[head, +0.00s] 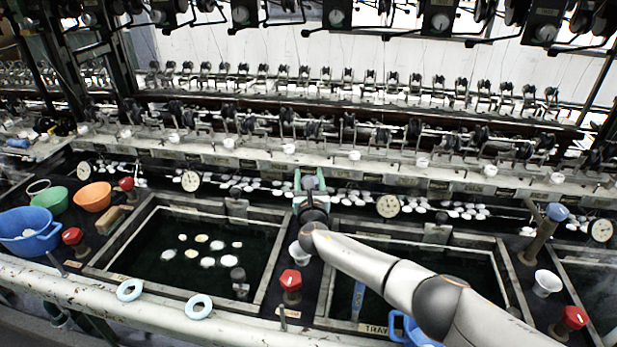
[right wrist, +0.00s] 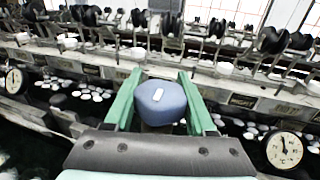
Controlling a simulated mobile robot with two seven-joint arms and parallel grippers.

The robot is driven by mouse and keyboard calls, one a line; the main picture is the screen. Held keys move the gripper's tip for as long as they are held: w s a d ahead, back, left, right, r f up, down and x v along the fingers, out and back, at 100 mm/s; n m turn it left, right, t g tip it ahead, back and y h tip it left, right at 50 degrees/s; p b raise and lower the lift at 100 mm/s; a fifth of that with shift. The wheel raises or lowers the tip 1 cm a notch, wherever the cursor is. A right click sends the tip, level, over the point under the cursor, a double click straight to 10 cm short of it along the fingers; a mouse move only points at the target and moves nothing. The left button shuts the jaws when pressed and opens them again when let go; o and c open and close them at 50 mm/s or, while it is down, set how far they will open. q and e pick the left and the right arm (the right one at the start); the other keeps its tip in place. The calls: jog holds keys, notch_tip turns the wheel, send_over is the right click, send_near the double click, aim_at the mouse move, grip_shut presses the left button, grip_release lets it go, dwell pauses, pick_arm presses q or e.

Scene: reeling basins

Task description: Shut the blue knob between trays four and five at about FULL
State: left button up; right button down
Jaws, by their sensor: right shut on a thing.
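The blue knob (head: 309,183) stands on the divider between the middle-left basin and the middle-right basin. It also shows in the right wrist view (right wrist: 160,100), with a small white mark on its top. My right gripper (head: 310,188) is shut on it, with one green finger on each side, as the right wrist view also shows (right wrist: 160,88). The knob's stem is hidden behind the gripper. My left gripper is not in view. The lettering that would name trays four and five is too small or covered.
Another blue knob (head: 557,211) stands on the divider at the right. Red knobs (head: 290,279) (head: 574,317) stand nearer the front. A blue basket (head: 29,231) and bowls are at the left. Round dials (head: 388,206) line the back edge. My right arm crosses the middle-right basin.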

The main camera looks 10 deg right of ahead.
jog(key=shift+r, duration=0.1)
jog(key=shift+c, duration=1.2)
grip_release()
jog(key=s+a, duration=0.1)
jog(key=s, duration=1.1)
jog(key=shift+s+a+p, duration=0.2)
jog(key=shift+a+p, duration=0.15)
jog(key=shift+a, duration=0.05)
